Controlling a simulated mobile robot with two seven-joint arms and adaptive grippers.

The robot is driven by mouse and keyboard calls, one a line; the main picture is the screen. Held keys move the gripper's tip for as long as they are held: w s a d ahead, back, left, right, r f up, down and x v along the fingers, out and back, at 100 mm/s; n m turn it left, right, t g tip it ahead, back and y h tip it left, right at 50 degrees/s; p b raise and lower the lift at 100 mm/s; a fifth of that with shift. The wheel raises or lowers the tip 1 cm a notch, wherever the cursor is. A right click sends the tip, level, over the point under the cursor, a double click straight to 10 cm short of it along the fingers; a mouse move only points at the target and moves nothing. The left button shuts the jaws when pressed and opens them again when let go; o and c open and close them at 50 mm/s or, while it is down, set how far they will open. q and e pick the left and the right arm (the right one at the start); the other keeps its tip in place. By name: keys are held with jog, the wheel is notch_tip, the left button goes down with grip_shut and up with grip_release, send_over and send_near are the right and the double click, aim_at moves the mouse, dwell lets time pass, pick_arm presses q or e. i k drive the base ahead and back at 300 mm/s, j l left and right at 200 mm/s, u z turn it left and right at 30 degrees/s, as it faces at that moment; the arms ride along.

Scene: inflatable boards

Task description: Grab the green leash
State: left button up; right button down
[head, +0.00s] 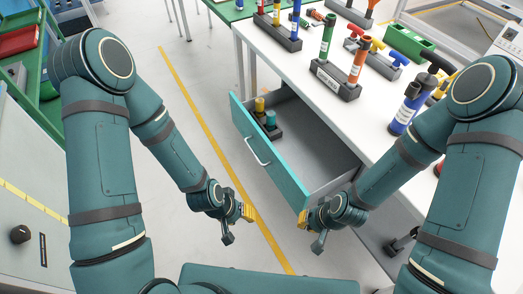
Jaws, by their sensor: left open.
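No item in the head view is clearly a leash. A green upright cylinder (328,37) stands beside an orange one in a dark holder on the white table. In the open drawer (312,143), a teal short cylinder (270,119) and a yellow one (260,104) sit in a dark holder. My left gripper (238,224) is open and empty above the floor, left of the drawer. My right gripper (310,230) is by the near corner of the teal drawer front; its jaw opening is unclear, as is whether it touches the drawer.
The white table (390,110) carries several coloured upright items, including a blue cylinder (404,115) and a green box (409,42). The drawer juts out with its handle (257,151) facing left. A green shelf stands far left. The floor around the yellow line (205,120) is clear.

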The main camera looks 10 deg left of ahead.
aim_at(303, 23)
jog(key=j+z, duration=0.1)
jog(key=z, duration=1.85)
jog(key=k+j+z, duration=0.1)
jog(key=j+z, duration=0.25)
jog(key=k+j+z, duration=0.1)
jog(key=j+z, duration=0.25)
jog(key=j, duration=0.2)
jog(key=k+j+z, duration=0.2)
jog(key=j+z, duration=0.3)
jog(key=k+j+z, duration=0.25)
jog(key=z, duration=0.25)
jog(key=k+j+z, duration=0.25)
jog(key=z, duration=0.25)
jog(key=k+j+z, duration=0.1)
jog(key=k+z, duration=0.4)
jog(key=k+j+z, duration=0.1)
jog(key=k+z, duration=0.35)
jog(key=k, duration=0.4)
jog(key=k+j+u, duration=0.15)
jog(key=k, duration=0.8)
